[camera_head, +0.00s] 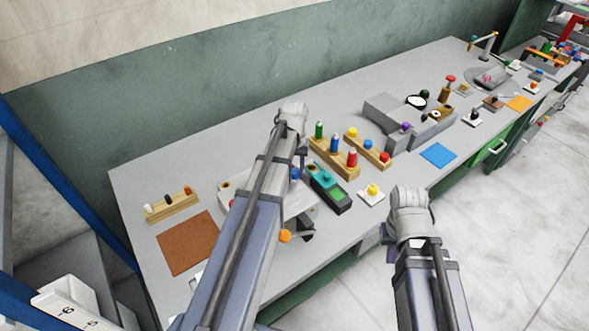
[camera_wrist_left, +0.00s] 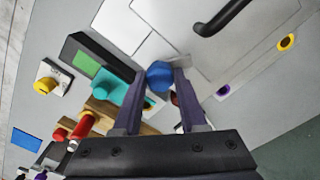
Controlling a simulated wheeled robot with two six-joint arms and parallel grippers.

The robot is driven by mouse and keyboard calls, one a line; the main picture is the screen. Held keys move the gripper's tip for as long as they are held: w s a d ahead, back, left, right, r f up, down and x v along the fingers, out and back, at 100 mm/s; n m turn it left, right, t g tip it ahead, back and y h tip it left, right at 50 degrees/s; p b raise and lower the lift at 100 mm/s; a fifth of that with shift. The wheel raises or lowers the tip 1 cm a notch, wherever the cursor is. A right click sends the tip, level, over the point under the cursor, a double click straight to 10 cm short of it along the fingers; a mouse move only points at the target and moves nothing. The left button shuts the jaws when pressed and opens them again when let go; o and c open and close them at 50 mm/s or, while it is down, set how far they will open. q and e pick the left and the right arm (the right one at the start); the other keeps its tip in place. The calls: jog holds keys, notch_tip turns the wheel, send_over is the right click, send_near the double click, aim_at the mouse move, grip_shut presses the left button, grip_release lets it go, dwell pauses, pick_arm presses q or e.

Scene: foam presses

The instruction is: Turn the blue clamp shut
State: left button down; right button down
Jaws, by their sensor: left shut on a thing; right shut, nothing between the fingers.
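The blue clamp knob (camera_wrist_left: 160,74) shows in the left wrist view between the tips of my left gripper (camera_wrist_left: 158,88), whose dark fingers are shut on its sides. In the head view a bit of the blue knob (camera_head: 295,173) shows beside my left arm, which hides much of the pale fixture (camera_head: 307,200) around it. The knob's angle cannot be told. My right arm is over the front edge of the bench in the head view, and its fingers do not show.
A teal and black device with a green screen (camera_head: 336,194) stands close to the right of the clamp. Wooden racks with coloured pegs (camera_head: 335,157) stand behind it. A brown mat (camera_head: 187,243) lies at left.

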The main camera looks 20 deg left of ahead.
aim_at(295, 171)
pick_arm(q)
jog(key=n, duration=0.6)
jog(key=shift+n, duration=0.3)
dwell(0.4)
jog(key=shift+c, duration=2.2)
grip_release()
jog(key=shift+r, duration=0.1)
notch_tip(295, 171, up, 8)
jog(key=p, duration=0.8)
jog(key=shift+f, duration=0.2)
